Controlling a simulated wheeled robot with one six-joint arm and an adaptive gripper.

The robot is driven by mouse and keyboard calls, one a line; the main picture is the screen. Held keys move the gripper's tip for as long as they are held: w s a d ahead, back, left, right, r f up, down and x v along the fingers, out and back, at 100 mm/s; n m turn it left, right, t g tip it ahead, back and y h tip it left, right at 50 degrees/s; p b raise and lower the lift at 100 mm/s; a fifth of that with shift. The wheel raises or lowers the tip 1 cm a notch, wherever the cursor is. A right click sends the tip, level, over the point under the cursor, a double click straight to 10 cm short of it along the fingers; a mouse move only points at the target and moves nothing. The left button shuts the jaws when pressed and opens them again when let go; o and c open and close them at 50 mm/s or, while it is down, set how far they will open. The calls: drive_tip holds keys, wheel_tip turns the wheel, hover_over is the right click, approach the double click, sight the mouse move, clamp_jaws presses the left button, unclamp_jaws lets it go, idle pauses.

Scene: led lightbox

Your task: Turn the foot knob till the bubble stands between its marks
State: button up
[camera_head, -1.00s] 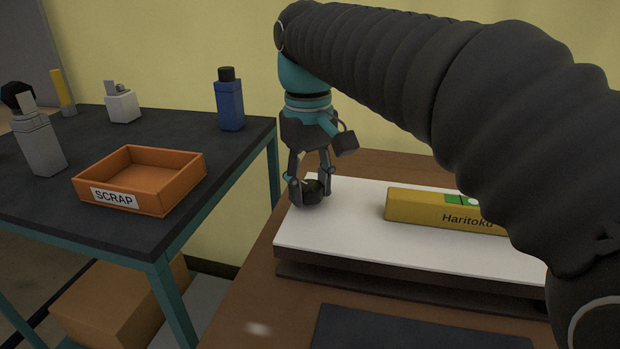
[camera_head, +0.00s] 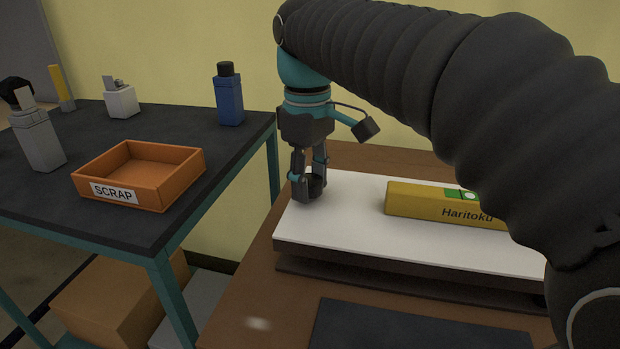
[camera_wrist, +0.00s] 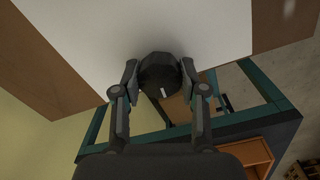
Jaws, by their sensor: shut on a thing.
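The dark foot knob (camera_wrist: 160,73) sits at the edge of the white lightbox panel (camera_wrist: 195,22), with a short pale mark on its top. My gripper (camera_wrist: 160,80) has one finger on each side of the knob and is shut on it. The yellow level (camera_head: 425,205), lettered "Haritoku", lies on the white panel (camera_head: 340,235). Its green vial window (camera_head: 462,195) is partly covered by my arm, and I cannot tell where the bubble stands.
A dark side table (camera_head: 100,228) at the left holds an orange SCRAP tray (camera_head: 170,185), a blue bottle (camera_head: 229,100), a white dispenser (camera_head: 121,100) and a grey bottle (camera_head: 40,145). A dark mat (camera_head: 410,332) lies on the brown bench (camera_head: 240,325) in front of the lightbox.

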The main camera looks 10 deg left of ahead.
drive_tip(key=shift+f, duration=0.2)
drive_tip(key=o, duration=1.1)
drive_tip(key=shift+a, duration=0.15)
drive_tip(key=shift+o, duration=0.2)
drive_tip(key=shift+r, duration=0.1)
drive_tip(key=shift+r, duration=0.1)
wheel_tip(320, 180, up, 12)
